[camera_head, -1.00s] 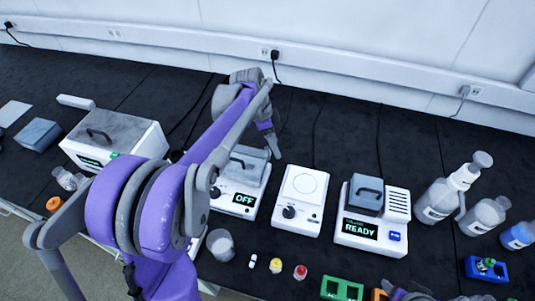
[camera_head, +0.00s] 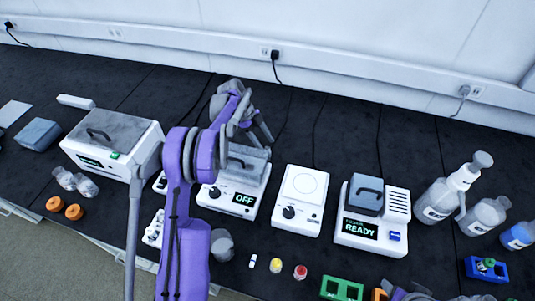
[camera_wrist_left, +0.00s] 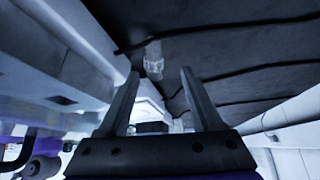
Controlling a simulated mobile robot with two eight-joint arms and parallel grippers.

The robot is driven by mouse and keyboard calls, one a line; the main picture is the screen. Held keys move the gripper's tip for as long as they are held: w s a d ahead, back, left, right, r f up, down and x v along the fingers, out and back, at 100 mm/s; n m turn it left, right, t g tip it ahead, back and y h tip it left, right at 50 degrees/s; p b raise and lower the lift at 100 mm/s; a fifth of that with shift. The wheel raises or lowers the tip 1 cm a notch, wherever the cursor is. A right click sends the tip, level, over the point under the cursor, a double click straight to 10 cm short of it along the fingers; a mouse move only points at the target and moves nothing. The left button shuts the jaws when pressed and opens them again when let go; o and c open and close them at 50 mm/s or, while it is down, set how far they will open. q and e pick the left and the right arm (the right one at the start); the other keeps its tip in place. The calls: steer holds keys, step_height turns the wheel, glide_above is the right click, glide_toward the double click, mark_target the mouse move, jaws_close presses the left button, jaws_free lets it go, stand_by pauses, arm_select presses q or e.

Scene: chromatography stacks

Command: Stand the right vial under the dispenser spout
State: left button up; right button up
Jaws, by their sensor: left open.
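A yellow-capped vial (camera_head: 276,265) and a red-capped vial (camera_head: 300,271) stand at the bench's front, the red one to the right. My left gripper (camera_head: 260,138) is open behind the device reading OFF, far from these vials. In the left wrist view its fingers (camera_wrist_left: 161,75) are apart. A clear, glass-like object (camera_wrist_left: 153,58) shows between them in the picture; I cannot tell its distance. My right gripper does not show; only a grey part of mine is at the bottom right.
The OFF device (camera_head: 232,192), a white dial device (camera_head: 298,205) and the READY device (camera_head: 372,222) stand in a row. A green block (camera_head: 341,289) and a blue holder (camera_head: 486,268) are in front. More bottles (camera_head: 484,215) stand right of the pump bottle.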

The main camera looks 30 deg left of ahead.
mark_target(271, 160)
arm_select(q)
steer(key=x, duration=0.5)
steer(key=shift+s+d+f, duration=0.25)
steer(key=shift+s+f, duration=0.05)
steer(key=shift+s, duration=0.05)
jaws_close()
